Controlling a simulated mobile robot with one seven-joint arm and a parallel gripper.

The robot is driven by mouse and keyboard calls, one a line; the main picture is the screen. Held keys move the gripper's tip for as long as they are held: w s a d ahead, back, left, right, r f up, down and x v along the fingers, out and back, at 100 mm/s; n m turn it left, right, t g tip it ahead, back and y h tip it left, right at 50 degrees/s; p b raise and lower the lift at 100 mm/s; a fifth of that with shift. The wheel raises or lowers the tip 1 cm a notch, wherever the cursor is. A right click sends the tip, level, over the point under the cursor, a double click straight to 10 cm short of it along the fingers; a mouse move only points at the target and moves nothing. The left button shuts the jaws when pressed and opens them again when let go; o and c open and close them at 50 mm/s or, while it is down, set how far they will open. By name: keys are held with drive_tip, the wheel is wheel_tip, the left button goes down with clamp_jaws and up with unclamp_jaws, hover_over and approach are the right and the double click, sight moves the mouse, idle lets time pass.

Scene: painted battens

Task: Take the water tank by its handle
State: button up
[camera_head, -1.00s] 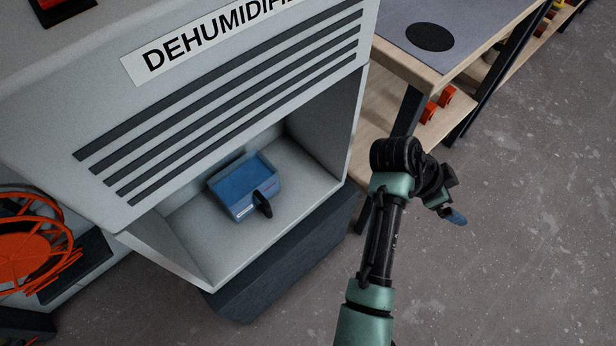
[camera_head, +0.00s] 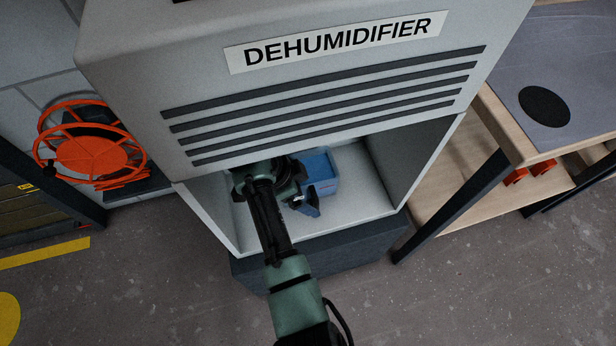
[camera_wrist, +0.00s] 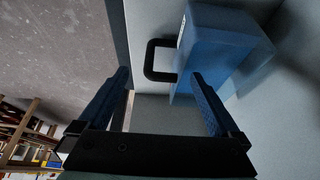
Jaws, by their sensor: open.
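The water tank is a translucent blue box (camera_head: 324,172) on the floor of the open bay in the grey dehumidifier (camera_head: 310,104). It also shows in the wrist view (camera_wrist: 219,48), with its black loop handle (camera_wrist: 151,60) sticking out from one face. My gripper (camera_wrist: 160,84) is open, its two blue fingers spread to either side of the handle in the wrist view. The handle appears just beyond the fingertips, and I see no contact with it. In the head view my gripper (camera_head: 310,203) is at the tank's front left, and my arm hides part of the tank and its handle.
A wooden bench (camera_head: 520,130) with a dark disc stands to the right. An orange hose reel (camera_head: 92,150) is at the left. The concrete floor (camera_head: 170,290) in front is clear.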

wheel_tip(320, 180, down, 2)
drive_tip(key=shift+a+f+y+b, duration=0.15)
drive_tip(key=shift+y+b, duration=0.15)
drive_tip(key=shift+b, duration=0.25)
drive_tip(key=b+x, duration=0.3)
drive_tip(key=x, duration=0.2)
drive_tip(key=shift+w+f, duration=0.1)
drive_tip(key=shift+f, duration=0.05)
clamp_jaws()
